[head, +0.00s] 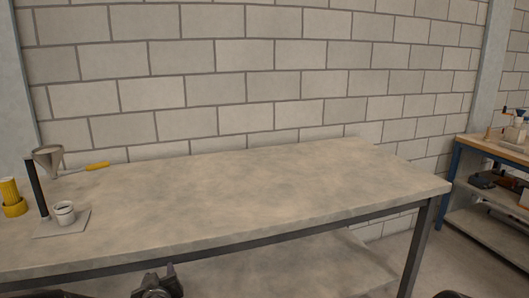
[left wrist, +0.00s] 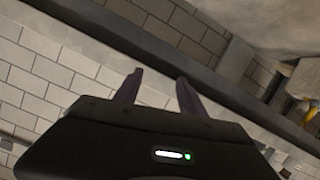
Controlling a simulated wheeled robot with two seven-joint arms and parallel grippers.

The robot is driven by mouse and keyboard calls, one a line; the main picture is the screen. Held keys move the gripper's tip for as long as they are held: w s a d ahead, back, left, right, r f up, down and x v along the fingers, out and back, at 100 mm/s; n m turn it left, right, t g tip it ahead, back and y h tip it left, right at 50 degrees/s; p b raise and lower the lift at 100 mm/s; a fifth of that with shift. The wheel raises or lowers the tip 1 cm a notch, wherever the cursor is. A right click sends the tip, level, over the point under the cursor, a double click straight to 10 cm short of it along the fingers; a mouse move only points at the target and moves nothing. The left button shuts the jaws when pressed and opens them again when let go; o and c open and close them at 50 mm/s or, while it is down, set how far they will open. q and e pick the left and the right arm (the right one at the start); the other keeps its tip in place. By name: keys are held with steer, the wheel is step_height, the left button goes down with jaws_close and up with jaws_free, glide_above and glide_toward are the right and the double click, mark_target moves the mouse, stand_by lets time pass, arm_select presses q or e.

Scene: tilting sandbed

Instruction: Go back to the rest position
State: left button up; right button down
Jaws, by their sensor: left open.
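My left gripper (head: 158,283) shows at the bottom edge of the head view, in front of the table's front edge and lower than its top. In the left wrist view its two dark fingers (left wrist: 158,90) stand apart with nothing between them. My right gripper cannot be made out; only a small dark shape shows at the bottom right of the head view.
A long grey table (head: 260,190) stands before a block wall, its middle and right clear. At its left are a funnel stand (head: 37,190) with a white cup (head: 65,212), a yellow-handled tool (head: 97,166) and a yellow object (head: 12,197). A cluttered workbench (head: 490,150) stands far right.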

arm_select(q)
steer(key=s+d+f+m+g+h+p, duration=0.2)
steer(key=s+d+f+g+h, duration=0.1)
steer(key=s+d+f, duration=0.55)
steer(key=s+d+f+m+g+h+p, duration=0.1)
steer(key=s+d+f+g+h+p, duration=0.3)
steer(key=f, duration=0.7)
steer(key=s+d+f+g, duration=0.2)
steer(key=s, duration=0.5)
steer(key=s+d+f+m+g+h+p, duration=0.1)
steer(key=s+d+f+g, duration=0.1)
steer(key=s, duration=0.6)
steer(key=s+d+f+m+g+p, duration=0.1)
steer(key=s+d+f+g, duration=0.1)
steer(key=s, duration=0.6)
steer(key=shift+d+f+h, duration=0.3)
steer(key=shift+d+f, duration=0.15)
steer(key=shift+d, duration=0.4)
steer(key=shift+w, duration=0.1)
steer(key=shift+c, duration=0.2)
